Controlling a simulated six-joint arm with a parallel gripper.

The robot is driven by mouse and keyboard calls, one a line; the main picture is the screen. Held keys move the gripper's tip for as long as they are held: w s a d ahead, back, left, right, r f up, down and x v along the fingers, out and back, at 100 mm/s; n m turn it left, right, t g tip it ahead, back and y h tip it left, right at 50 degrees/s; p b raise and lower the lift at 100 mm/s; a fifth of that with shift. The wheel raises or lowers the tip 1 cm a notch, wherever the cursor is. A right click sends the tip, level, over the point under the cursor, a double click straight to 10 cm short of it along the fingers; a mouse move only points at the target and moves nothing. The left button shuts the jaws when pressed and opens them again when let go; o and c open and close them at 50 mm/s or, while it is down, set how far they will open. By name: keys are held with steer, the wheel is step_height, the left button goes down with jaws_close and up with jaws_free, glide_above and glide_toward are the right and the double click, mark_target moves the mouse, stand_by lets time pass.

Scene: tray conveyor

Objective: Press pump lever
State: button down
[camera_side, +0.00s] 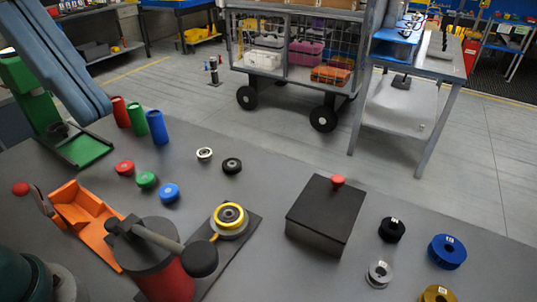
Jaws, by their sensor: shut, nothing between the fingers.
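A red cylinder with a dark grey top (145,245) stands at the front left of the table and looks like the pump. Its lever (158,238) runs across the top, sloping down to the right, and ends in a large black knob (201,260). A second lever with a red ball (21,188) stands at the left end of an orange trough (85,210). My gripper does not show. Only a blue arm link of mine crosses the upper left corner, well away from the pump lever.
A yellow-ringed fixture (230,218) sits on a dark plate right of the pump. A dark box (322,215) with a red knob stands farther right. Red, green and blue cylinders (157,126) stand behind. Several rings (447,251) lie at right. The table's back middle is mostly clear.

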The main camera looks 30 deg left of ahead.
steer(key=shift+w+a+f, duration=0.1)
steer(key=shift+w, duration=0.1)
glide_above(210, 261)
steer(key=a, duration=0.3)
step_height(210, 261, down, 7)
steer(key=shift+s+a+r, duration=0.1)
steer(key=shift+r, duration=0.05)
steer(key=f, duration=0.3)
steer(key=shift+d, duration=0.2)
steer(key=shift+f, duration=0.75)
steer(key=shift+d+f, duration=0.1)
